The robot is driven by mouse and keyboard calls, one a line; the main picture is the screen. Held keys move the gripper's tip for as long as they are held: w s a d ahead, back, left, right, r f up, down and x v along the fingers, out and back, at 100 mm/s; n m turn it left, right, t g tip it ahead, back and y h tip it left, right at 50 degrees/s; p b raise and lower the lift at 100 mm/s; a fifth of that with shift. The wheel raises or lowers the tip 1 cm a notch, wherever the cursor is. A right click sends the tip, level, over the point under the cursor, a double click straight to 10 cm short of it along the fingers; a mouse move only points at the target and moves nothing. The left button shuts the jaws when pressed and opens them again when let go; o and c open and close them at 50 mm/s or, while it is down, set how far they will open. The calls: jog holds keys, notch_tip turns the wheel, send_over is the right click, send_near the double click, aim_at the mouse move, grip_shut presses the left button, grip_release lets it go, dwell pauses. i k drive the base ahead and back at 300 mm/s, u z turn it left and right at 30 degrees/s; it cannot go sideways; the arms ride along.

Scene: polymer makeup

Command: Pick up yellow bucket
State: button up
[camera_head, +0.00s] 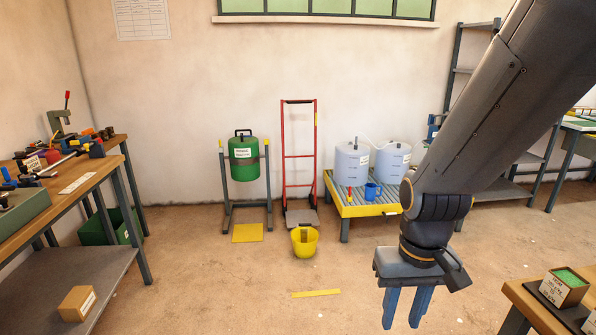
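The red hand truck (300,160) leans at the back wall. A green drum (245,158) hangs in a stand to the left. A yellow-edged platform (372,210) bears two white drums. Workbenches flank both sides. The middle floor (250,300) is mostly clear, with a flat yellow strip (316,293).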

aim_at(304, 238)
jog(key=z, duration=0.1)
jog(key=i, duration=2.2)
jog(key=z, duration=0.35)
jog(key=i, duration=1.2)
jog(key=u, duration=0.2)
